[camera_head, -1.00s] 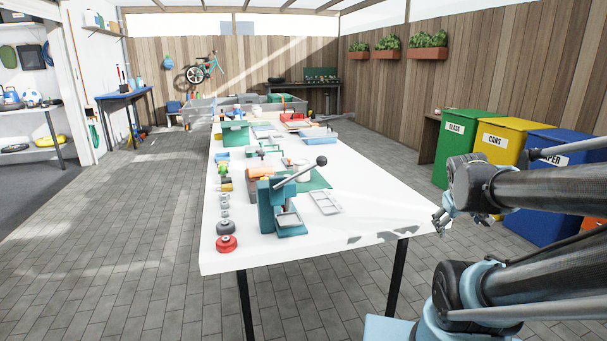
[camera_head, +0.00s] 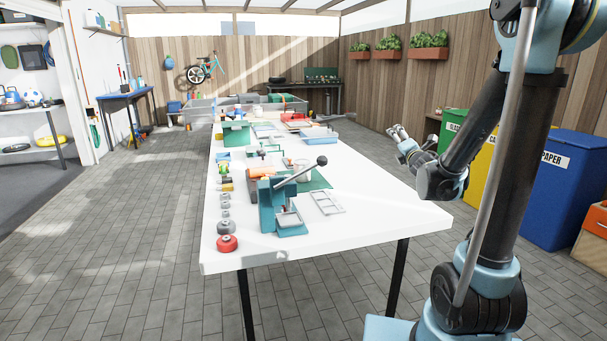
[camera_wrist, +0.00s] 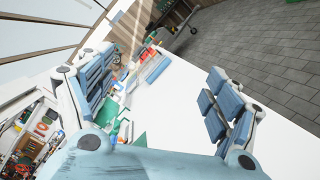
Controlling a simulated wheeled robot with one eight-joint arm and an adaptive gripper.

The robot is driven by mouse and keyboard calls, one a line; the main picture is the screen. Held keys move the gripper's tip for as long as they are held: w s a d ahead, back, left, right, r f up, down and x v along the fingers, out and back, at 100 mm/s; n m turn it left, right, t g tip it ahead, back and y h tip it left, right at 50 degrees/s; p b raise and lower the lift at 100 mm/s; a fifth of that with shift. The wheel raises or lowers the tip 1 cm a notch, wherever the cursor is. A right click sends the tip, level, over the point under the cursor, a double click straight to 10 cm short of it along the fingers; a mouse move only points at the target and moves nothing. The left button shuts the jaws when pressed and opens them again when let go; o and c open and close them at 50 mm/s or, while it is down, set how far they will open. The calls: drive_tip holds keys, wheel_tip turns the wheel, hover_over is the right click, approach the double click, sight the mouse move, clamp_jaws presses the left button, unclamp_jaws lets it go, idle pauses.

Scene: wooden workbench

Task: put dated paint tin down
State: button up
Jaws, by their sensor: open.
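My gripper (camera_head: 408,138) is raised beyond the right edge of the white workbench (camera_head: 385,205) in the head view. In the wrist view its two blue-padded fingers (camera_wrist: 160,95) are spread wide, with nothing between them but the bare tabletop behind. A small pale cylinder (camera_head: 303,171) stands on the bench behind the teal lever press (camera_head: 279,208), partly hidden by its lever. I cannot tell whether it is the dated paint tin; no date is readable. My gripper is well apart from it.
A row of small round parts ends in a red wheel (camera_head: 227,243) at the left edge. A grey tray (camera_head: 327,203) lies right of the press. The bench's right front is clear. Yellow and blue (camera_head: 571,185) bins stand beyond my arm.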

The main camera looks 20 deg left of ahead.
drive_tip(key=s+a+f+n+g+y, duration=0.2)
drive_tip(key=a+f+n+g+y, duration=0.1)
drive_tip(key=a+n, duration=0.4)
drive_tip(key=s+a+f+n+g+y, duration=0.2)
drive_tip(key=a+f+n+g+y, duration=0.1)
drive_tip(key=a+n, duration=0.4)
drive_tip(key=s+a+f+n+g+y, duration=0.2)
drive_tip(key=a+f+n+g+y, duration=0.2)
drive_tip(key=a+f+n, duration=0.3)
drive_tip(key=shift+s+a+n+y, duration=0.15)
drive_tip(key=shift+a+n+y, duration=0.15)
drive_tip(key=shift+a+y, duration=0.25)
drive_tip(key=shift+a+f, duration=0.1)
drive_tip(key=shift+a, duration=0.25)
approach(302, 165)
drive_tip(key=w+a, duration=0.1)
drive_tip(key=w+a+f, duration=0.1)
drive_tip(key=w+a, duration=0.2)
drive_tip(key=w, duration=0.1)
drive_tip(key=shift+a+f, duration=0.3)
drive_tip(key=shift+a, duration=0.1)
drive_tip(key=shift+x, duration=3)
drive_tip(key=shift+w+d, duration=0.15)
drive_tip(key=shift+w, duration=0.05)
drive_tip(key=shift+c, duration=0.6)
drive_tip(key=shift+r, duration=0.15)
drive_tip(key=c, duration=1.4)
